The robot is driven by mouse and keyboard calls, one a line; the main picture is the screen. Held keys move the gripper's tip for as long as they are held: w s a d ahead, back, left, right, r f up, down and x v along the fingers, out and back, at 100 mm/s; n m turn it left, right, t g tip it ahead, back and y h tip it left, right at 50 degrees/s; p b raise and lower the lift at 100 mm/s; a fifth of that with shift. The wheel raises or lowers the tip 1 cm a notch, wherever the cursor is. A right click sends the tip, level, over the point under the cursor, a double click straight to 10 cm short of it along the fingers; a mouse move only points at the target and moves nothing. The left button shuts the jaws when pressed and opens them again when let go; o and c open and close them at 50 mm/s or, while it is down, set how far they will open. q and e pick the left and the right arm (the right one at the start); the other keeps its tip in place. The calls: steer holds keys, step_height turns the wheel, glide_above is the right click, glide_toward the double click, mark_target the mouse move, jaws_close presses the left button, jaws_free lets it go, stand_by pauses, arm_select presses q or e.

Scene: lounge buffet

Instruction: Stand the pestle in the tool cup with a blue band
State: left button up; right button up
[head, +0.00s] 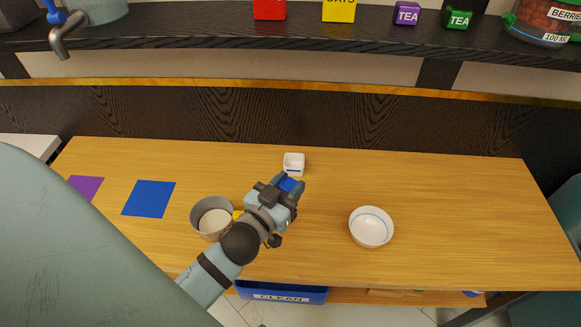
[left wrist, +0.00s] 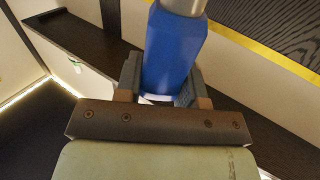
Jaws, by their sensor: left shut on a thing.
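My left gripper (head: 290,185) is shut on a blue thing (head: 291,184) that I take to be the pestle. In the left wrist view this is a thick blue body (left wrist: 172,50) with a silver-grey end (left wrist: 185,6), between the two fingers (left wrist: 160,90). The small white square cup with a blue band (head: 294,163) stands on the wooden counter just beyond the gripper. In the head view the blue thing is mostly hidden by the gripper; I cannot tell whether it touches the cup. My right gripper is not in view.
A grey bowl (head: 211,218) stands left of my forearm, with a yellow thing (head: 238,215) partly hidden beside it. A white bowl (head: 371,227) stands right. Blue (head: 149,199) and purple (head: 86,188) mats lie left. A blue CLEAN bin (head: 282,293) is below the front edge.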

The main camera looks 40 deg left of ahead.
arm_select(q)
steer(key=shift+r, duration=0.1)
steer(key=shift+w+a+p, duration=0.25)
steer(key=shift+w+p, duration=0.1)
steer(key=shift+p, duration=0.15)
steer(key=w+a+p, duration=0.2)
steer(key=w+a, duration=0.3)
steer(key=w, duration=0.3)
steer(key=w+a+p, duration=0.2)
steer(key=w+a, duration=0.3)
steer(key=w, duration=0.3)
steer(key=shift+w+f+b, duration=0.15)
steer(key=shift+f+b, duration=1.2)
steer(key=shift+f, duration=0.9)
steer(key=shift+f, duration=0.6)
